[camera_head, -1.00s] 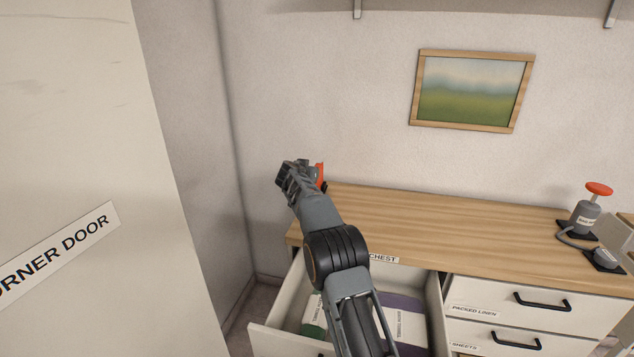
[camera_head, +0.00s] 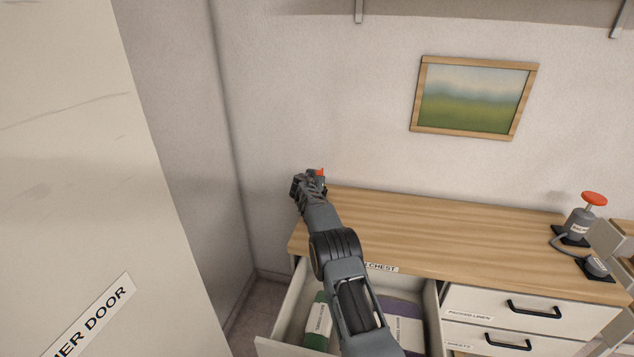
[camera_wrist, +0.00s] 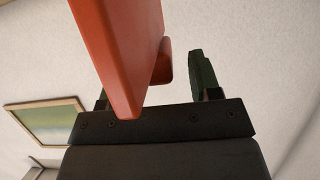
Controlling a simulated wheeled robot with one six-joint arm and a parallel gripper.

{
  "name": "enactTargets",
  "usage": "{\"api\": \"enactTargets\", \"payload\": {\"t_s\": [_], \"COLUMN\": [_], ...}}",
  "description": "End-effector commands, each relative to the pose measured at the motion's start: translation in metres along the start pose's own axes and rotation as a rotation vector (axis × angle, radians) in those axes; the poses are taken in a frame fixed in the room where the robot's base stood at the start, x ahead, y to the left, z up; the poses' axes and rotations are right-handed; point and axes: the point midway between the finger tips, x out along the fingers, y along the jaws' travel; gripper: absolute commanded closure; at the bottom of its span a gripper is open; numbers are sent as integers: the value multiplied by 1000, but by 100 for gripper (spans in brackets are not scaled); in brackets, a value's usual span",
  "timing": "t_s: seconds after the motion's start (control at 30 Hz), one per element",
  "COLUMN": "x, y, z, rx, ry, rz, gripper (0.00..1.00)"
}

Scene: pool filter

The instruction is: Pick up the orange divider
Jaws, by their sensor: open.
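The orange divider (camera_wrist: 124,48) is large and close in the wrist view, a flat orange panel with a short bent part at its right. It overlaps the left finger, of which only a bit shows; the right finger stands clear to its right. I cannot tell whether it touches either finger. In the head view only a small orange tip (camera_head: 320,173) shows at the end of my gripper (camera_head: 307,185), which is open above the back left corner of the chest top. My gripper hides the rest of the divider there.
The wooden chest top (camera_head: 430,225) is mostly clear. An open drawer (camera_head: 290,318) with folded linen lies below my arm. A pump with an orange knob (camera_head: 594,199) stands at the right. A labelled door (camera_head: 70,200) is at the left, a framed picture (camera_head: 474,97) on the wall.

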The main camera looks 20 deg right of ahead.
Motion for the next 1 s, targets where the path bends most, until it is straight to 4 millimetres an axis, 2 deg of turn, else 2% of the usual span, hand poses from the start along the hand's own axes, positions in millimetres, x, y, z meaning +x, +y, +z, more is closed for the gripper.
{"api": "enactTargets", "payload": {"t_s": [0.5, 1.0], "x": [8, 6], "y": [3, 1], "z": [3, 3], "rx": [0, -1], "ry": [0, 0], "rz": [-1, -2], "gripper": [43, 90]}}
